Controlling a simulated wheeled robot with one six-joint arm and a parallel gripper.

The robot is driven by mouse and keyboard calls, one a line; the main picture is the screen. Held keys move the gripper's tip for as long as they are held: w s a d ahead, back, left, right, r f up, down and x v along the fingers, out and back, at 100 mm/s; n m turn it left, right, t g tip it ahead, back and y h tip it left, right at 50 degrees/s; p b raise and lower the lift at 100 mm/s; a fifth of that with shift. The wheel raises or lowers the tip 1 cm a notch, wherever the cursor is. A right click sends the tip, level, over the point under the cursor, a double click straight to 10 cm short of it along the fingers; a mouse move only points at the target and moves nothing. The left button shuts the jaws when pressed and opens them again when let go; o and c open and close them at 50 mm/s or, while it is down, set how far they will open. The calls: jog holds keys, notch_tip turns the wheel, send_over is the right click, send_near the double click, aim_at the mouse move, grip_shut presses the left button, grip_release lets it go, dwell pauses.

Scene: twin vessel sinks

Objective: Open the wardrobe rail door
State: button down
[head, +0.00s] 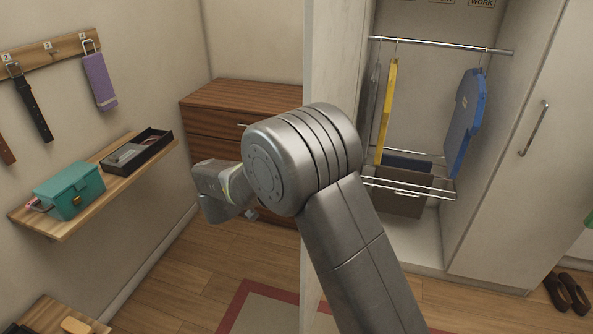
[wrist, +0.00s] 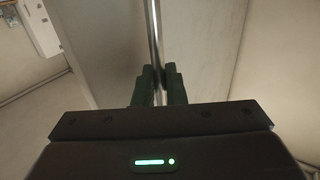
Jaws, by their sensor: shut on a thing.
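The wardrobe's rail compartment shows in the head view, with its metal rail (head: 440,44) and hanging items visible inside. The pale door panel (head: 335,55) stands swung outward at the compartment's left side, partly behind my arm. My gripper (wrist: 158,88) is shut on the vertical metal door handle (wrist: 154,35), which runs between its dark green fingers in the wrist view. A pale panel (wrist: 105,45) lies close beside the handle. In the head view my wrist is left of the door panel; the fingers and the held handle are hidden there.
A wooden drawer chest (head: 235,95) stands behind my wrist. A wall shelf (head: 60,232) with a teal box (head: 68,190) and a black tray (head: 135,152) is at left. A right wardrobe panel has its own handle (head: 533,128). Brown shoes (head: 568,293) lie at lower right.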

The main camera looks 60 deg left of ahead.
jog(key=shift+w+r, duration=0.1)
jog(key=shift+r, duration=0.15)
jog(key=c, duration=1.9)
grip_release()
jog(key=shift+w+f, duration=0.1)
jog(key=shift+w, duration=0.1)
jog(key=s, duration=0.4)
jog(key=s+d+b, duration=0.1)
jog(key=s, duration=0.4)
jog(key=s+b, duration=0.1)
jog(key=s, duration=0.3)
jog(key=shift+s+d, duration=0.35)
jog(key=shift+d, duration=0.05)
